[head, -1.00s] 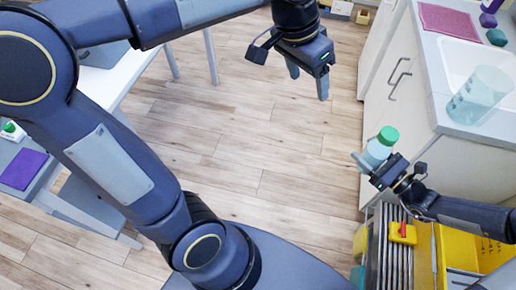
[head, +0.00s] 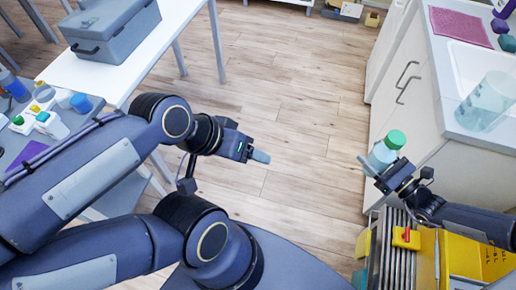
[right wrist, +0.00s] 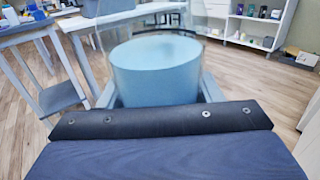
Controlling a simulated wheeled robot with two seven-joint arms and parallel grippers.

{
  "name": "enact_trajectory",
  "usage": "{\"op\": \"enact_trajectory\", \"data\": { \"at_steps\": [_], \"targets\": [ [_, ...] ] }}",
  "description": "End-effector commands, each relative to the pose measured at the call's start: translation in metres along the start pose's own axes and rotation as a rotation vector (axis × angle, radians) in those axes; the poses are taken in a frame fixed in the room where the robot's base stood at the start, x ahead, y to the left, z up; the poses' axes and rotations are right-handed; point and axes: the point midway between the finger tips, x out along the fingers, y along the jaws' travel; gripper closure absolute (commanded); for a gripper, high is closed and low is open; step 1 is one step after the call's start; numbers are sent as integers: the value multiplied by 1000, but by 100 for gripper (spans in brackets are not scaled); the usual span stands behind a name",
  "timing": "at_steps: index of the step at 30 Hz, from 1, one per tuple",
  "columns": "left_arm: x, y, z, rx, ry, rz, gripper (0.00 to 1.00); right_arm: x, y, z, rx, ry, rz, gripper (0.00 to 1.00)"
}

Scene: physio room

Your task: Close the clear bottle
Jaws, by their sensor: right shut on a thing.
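A clear bottle (head: 382,156) with pale blue contents is in my right gripper (head: 372,168), above the floor beside the cabinet. A green cap (head: 395,139) shows at its top; whether it is screwed tight cannot be told. In the right wrist view the pale blue body of the bottle (right wrist: 157,75) stands between the fingers, with a clear part above it; the cap is out of that view. My left gripper (head: 260,156) is empty over the floor, apart from the bottle and to its left, seen edge-on, so its opening is unclear.
A counter with a sink (head: 462,65), a clear beaker (head: 486,100) and a pink mat (head: 460,27) is at right. Open floor lies between.

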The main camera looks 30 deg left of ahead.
Motion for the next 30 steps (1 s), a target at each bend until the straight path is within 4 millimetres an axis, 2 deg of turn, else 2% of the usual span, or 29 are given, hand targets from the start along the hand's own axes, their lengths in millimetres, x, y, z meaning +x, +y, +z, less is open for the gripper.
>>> {"op": "enact_trajectory", "data": {
  "at_steps": [5, 11, 16, 18, 22, 26, 30],
  "targets": [
    [0, 0, 0, 1, -1, 0, 33, -2, 2, 5, 1, -5, -26, 100],
    [0, 0, 0, 2, -1, 0, 33, -27, 6, 21, 8, -1, -259, 100],
    [0, 0, 0, 2, -1, 0, 33, -71, -3, 22, 19, 1, -618, 100],
    [0, 0, 0, 2, -1, 0, 33, -98, -6, 15, 24, 1, -807, 100],
    [0, 0, 0, 2, -1, 0, 33, -139, -5, 0, 19, 3, -1056, 100],
    [0, 0, 0, 2, -1, 0, 33, -162, -1, -7, 7, 2, -1170, 100],
    [0, 0, 0, 2, -1, 0, 33, -169, 0, -9, 0, 2, -1204, 100]
  ]
}}
